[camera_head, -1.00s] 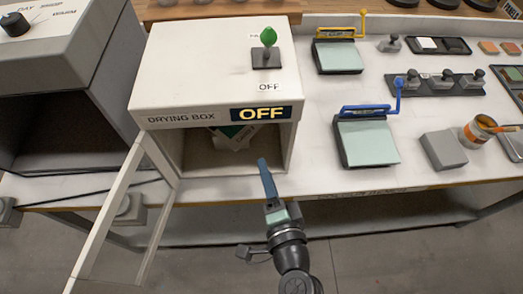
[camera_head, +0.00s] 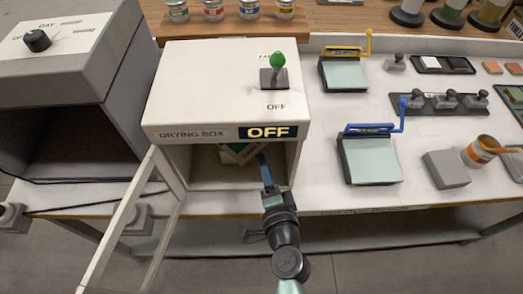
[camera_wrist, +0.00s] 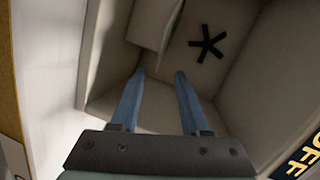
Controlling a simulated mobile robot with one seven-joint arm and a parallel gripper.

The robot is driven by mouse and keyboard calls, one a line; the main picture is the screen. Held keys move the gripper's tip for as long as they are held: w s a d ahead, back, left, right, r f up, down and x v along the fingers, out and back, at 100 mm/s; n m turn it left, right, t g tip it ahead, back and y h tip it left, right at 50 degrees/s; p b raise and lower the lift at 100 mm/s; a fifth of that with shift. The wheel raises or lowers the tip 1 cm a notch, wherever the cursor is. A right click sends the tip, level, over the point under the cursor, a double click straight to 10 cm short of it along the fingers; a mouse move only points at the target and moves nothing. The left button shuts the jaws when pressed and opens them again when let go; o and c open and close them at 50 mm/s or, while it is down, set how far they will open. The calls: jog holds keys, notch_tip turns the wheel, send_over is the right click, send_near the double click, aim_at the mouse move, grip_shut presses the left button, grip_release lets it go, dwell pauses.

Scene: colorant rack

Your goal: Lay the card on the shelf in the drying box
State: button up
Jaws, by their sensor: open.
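The drying box (camera_head: 225,80) stands on the bench with its front open and its sign reading OFF. A green and white piece, which looks like the card (camera_head: 236,150), shows high inside it, partly hidden by the box's top edge. I cannot tell whether it rests on the shelf. My gripper (camera_head: 263,160) reaches into the opening, right of that piece. In the wrist view my gripper (camera_wrist: 159,72) has its two blue fingers apart with nothing visible between them. A pale panel (camera_wrist: 155,22) lies just beyond the fingertips; I cannot tell if it is shelf or card.
The box's door (camera_head: 125,225) hangs open at the left. A lever with a green knob (camera_head: 277,62) is on the box top. A grey cabinet (camera_head: 75,75) stands left. A blue-handled press (camera_head: 370,158) and a grey block (camera_head: 446,168) stand right.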

aim_at(260, 149)
jog(key=x, duration=0.5)
jog(key=shift+w+a, duration=0.1)
jog(key=shift+w, duration=0.3)
grip_shut()
grip_release()
jog(key=shift+s, duration=0.15)
jog(key=shift+b+v, duration=0.85)
jog(key=shift+v, duration=5.55)
